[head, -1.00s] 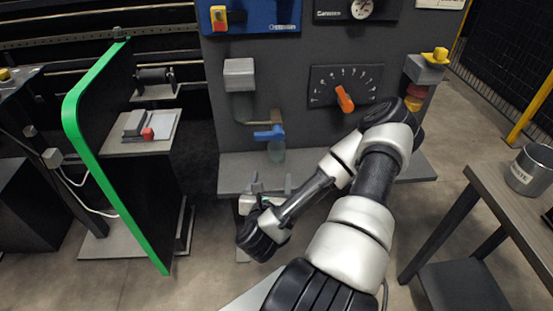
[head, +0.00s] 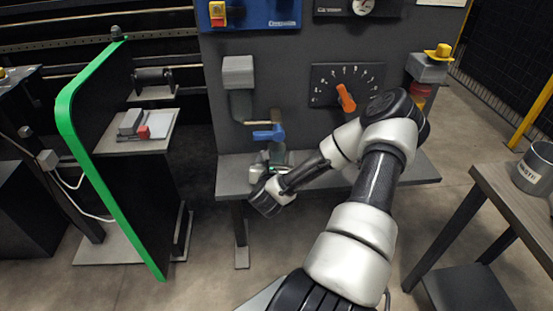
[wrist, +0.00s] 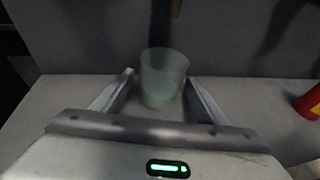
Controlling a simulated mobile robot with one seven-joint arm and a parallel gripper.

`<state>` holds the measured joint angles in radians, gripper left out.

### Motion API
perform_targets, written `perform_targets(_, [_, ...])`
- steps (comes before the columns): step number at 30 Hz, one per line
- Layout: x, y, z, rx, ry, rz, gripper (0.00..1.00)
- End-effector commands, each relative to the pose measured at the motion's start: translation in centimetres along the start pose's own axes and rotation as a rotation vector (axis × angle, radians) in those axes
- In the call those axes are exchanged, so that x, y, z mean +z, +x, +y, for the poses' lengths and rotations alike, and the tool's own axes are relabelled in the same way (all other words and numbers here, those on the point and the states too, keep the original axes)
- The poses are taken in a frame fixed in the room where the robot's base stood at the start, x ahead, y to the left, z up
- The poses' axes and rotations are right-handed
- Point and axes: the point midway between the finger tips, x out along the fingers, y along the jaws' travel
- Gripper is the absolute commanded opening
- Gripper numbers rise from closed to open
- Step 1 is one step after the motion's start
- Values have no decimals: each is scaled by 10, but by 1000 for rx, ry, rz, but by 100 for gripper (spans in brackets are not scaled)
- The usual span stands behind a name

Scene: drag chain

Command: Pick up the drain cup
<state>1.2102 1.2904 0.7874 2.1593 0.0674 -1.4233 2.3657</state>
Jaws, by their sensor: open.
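The drain cup (wrist: 163,80) is a small translucent, pale greenish cup. It stands upright on the grey ledge below the blue-handled valve (head: 269,134). In the head view the cup (head: 278,153) is partly hidden behind my gripper (head: 273,166). In the wrist view my gripper (wrist: 160,84) is open, with one finger on each side of the cup. Small gaps show between the fingers and the cup, and no grip is visible.
The grey ledge (head: 232,172) runs along the dark panel (head: 300,93) close behind the cup. A red object (wrist: 309,102) stands on the ledge at the right in the wrist view. A green-edged partition (head: 110,205) is at left; a table with a metal bin (head: 533,170) is at right.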

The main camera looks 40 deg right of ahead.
Motion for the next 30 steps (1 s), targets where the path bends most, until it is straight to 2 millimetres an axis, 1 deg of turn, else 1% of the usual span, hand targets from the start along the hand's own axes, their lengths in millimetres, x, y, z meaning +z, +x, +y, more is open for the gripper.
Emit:
perform_targets(1, [-1, 5, 0, -1, 0, -1, 67])
perform_targets(3, [0, 9, 0, 0, 0, 0, 67])
perform_targets(9, [0, 9, 0, 0, 0, 1, 67])
perform_targets(10, [0, 9, 0, 0, 0, 1, 65])
perform_targets(17, [0, 9, 0, 0, 0, 1, 26])
perform_targets(18, [0, 9, 0, 0, 0, 1, 23])
perform_targets(19, [0, 9, 0, 0, 0, 0, 23])
perform_targets(20, [0, 9, 0, 0, 0, 0, 19])
perform_targets(26, [2, 9, 0, 0, 0, 0, 19])
perform_targets(30, [9, 7, 0, -1, 0, -1, 19])
